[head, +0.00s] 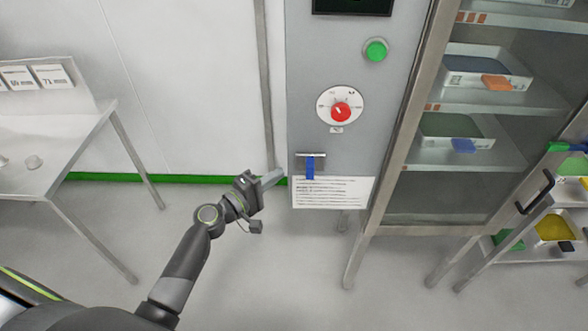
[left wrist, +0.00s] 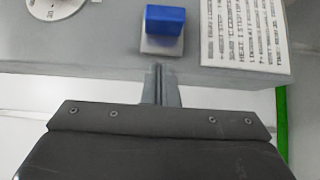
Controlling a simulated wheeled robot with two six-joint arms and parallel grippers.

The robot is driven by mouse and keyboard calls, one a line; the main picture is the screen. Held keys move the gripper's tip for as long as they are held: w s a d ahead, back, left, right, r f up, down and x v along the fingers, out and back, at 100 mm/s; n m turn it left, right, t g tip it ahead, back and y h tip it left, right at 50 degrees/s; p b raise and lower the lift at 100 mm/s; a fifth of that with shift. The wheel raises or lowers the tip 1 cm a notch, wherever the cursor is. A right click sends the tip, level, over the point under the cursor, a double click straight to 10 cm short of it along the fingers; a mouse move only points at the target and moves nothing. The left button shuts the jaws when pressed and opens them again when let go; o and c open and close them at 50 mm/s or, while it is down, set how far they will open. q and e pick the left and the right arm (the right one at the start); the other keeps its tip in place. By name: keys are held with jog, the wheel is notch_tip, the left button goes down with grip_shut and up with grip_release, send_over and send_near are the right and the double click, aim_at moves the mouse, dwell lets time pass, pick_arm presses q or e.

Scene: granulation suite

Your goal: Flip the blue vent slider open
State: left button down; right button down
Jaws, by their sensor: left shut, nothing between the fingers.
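The blue vent slider (head: 310,167) is on the lower front of a grey control panel (head: 302,80), just above a white text label (head: 333,192). In the left wrist view the blue slider (left wrist: 165,20) stands out from a small pale plate at the top middle. My left gripper (head: 272,178) is shut and empty, to the left of the slider and slightly below it in the head view. In the left wrist view its closed fingers (left wrist: 158,86) point toward the slider, with a visible gap between. My right gripper is not in view.
Above the slider are a red knob (head: 341,111) on a white dial and a green button (head: 376,50). A glass-fronted cabinet (head: 455,120) with trays stands to the right. A metal table (head: 50,150) stands at the left. The floor between is clear.

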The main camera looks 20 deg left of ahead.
aim_at(305, 162)
pick_arm(q)
jog(key=w+d, duration=0.1)
jog(key=w+d+p, duration=0.1)
jog(key=d, duration=0.1)
jog(key=shift+d+r+p, duration=0.1)
jog(key=shift+p, duration=0.2)
jog(key=shift+w+d, duration=0.15)
jog(key=shift+d, duration=0.5)
jog(key=d, duration=0.2)
jog(key=w+d, duration=0.1)
jog(key=d, duration=0.1)
jog(key=w+d+b, duration=0.1)
jog(key=d, duration=0.2)
